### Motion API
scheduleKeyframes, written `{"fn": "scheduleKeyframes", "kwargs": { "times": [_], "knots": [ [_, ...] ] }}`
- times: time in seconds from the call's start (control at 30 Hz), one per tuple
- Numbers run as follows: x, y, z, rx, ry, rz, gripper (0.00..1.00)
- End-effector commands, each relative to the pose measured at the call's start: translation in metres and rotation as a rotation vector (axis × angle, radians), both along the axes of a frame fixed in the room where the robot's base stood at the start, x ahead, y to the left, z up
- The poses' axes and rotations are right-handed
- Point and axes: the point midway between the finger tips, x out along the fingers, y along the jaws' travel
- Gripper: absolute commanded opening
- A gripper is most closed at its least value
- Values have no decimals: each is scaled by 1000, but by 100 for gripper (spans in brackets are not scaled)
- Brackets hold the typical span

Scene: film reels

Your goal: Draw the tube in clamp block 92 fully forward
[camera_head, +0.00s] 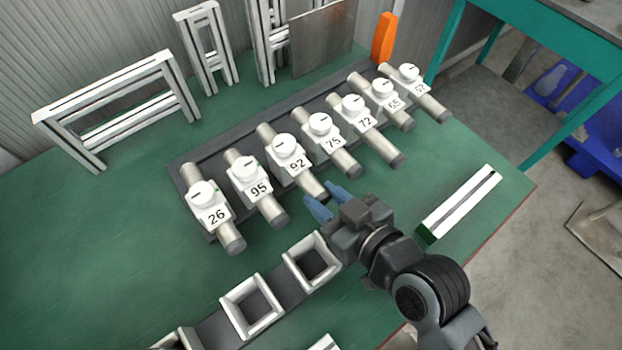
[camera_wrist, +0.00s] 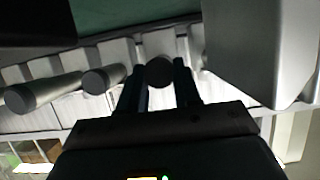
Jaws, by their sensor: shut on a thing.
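Clamp block 92 (camera_head: 291,156) is a white block with a round white knob, third from the left in a row on a dark rail. Its grey metal tube (camera_head: 311,186) sticks out of the front, toward my arm. My gripper (camera_head: 327,199) has its two blue fingers on either side of the tube's front end and is shut on it. In the wrist view, the dark round tube end (camera_wrist: 160,72) sits between my fingers (camera_wrist: 158,88). The rest of that tube is mostly hidden behind its end there.
Neighbouring blocks 95 (camera_head: 254,180) and 75 (camera_head: 321,132) hold similar tubes close by. A white bar (camera_head: 459,203) lies at right. Green table is clear between row and frames.

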Motion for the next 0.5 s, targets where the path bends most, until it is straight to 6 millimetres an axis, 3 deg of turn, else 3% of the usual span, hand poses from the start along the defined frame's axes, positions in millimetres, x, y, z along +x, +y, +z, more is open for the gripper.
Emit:
{"fn": "scheduleKeyframes", "kwargs": {
  "times": [0.2,0.5],
  "knots": [
    [-22,-15,-1,-2,2,0,0],
    [-24,-16,-1,-2,2,1,0]
  ]
}}
